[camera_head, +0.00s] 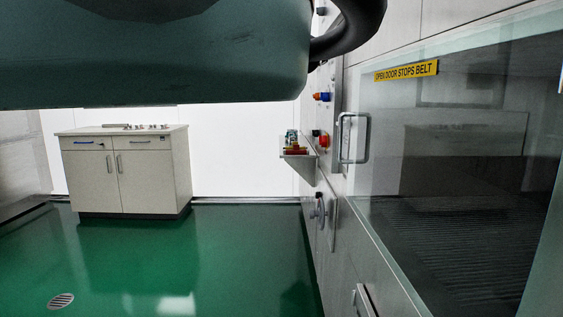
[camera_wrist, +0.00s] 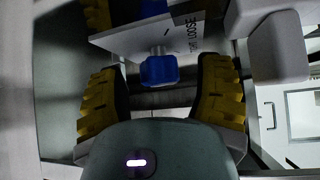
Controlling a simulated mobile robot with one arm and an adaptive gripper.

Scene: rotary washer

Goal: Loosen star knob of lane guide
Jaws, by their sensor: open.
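In the wrist view a blue knob (camera_wrist: 159,69) sits on a short metal stem below a pale plate (camera_wrist: 135,40). The plate carries lettering of which "LOOSE" is readable. My gripper (camera_wrist: 160,80) is open, with one yellow ribbed finger on each side of the blue knob. There is a visible gap between the knob and each finger, so neither appears to touch it. The knob's star outline is not clear from this angle. More yellow and blue shapes show beyond the plate; I cannot tell whether they are reflections. My gripper is outside the head view.
In the head view a glass door (camera_head: 460,150) with a handle (camera_head: 354,138) and yellow label (camera_head: 406,70) fills the right. A small shelf (camera_head: 299,155) juts from the machine wall. A white cabinet (camera_head: 125,170) stands far left. The green floor (camera_head: 200,250) between is clear.

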